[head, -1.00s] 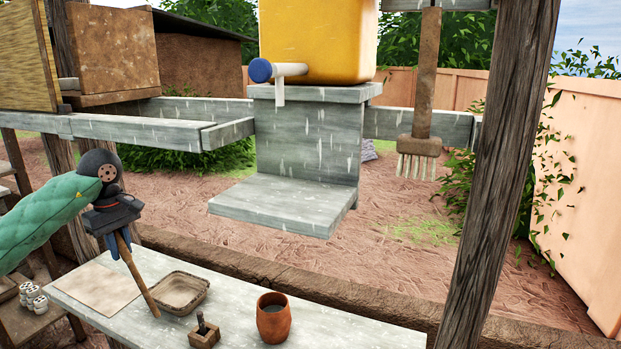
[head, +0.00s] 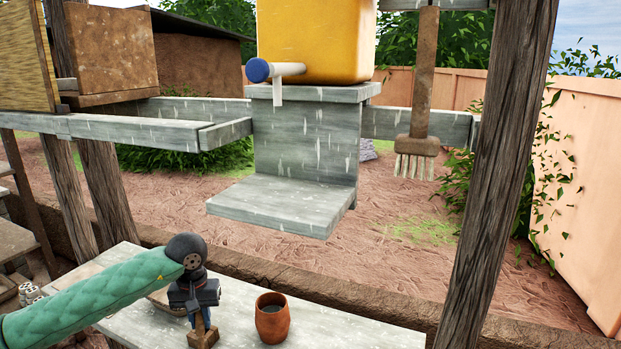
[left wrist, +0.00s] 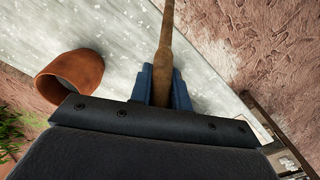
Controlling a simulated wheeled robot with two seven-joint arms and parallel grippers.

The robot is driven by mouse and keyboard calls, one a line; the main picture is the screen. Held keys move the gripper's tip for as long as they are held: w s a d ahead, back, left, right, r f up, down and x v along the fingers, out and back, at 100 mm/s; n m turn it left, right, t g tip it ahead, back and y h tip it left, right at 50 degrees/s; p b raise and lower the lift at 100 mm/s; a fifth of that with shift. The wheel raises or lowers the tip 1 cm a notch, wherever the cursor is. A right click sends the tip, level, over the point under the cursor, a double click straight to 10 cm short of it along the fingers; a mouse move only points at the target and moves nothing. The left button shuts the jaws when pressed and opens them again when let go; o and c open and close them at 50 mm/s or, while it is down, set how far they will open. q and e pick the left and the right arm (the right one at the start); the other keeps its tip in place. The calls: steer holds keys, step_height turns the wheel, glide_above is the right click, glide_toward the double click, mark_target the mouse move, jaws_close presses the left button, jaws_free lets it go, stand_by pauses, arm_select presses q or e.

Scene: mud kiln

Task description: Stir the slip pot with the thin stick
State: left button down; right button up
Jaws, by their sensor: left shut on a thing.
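The slip pot (head: 272,325) is a small reddish-brown clay pot with grey liquid inside, upright on the grey table. It also shows in the left wrist view (left wrist: 62,82). My left gripper (head: 199,322) is left of the pot, over the table and apart from it. Its blue fingers are shut on the thin stick (left wrist: 165,45), a brown wooden rod that runs out beyond the fingertips in the left wrist view. In the head view the stick is mostly hidden by the gripper. My right gripper is not in view.
A small wooden block (head: 203,339) stands under the gripper, partly covered. A shallow tray behind my arm is mostly hidden. The table (head: 345,332) is clear right of the pot. A grey shelf (head: 285,205) and a thick post (head: 497,175) rise behind and to the right.

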arm_select(q)
steer(key=shift+m, duration=0.7)
steer(key=s+d+f, duration=0.3)
steer(key=s+f, duration=0.1)
steer(key=f, duration=0.1)
steer(key=s+d+f, duration=0.2)
steer(key=f, duration=0.1)
steer(key=shift+s+d+f, duration=0.15)
steer(key=shift+s+d, duration=0.05)
steer(key=shift+d, duration=0.15)
steer(key=shift+s+d+f, duration=0.15)
steer(key=shift+s+f, duration=0.15)
steer(key=shift+f, duration=0.2)
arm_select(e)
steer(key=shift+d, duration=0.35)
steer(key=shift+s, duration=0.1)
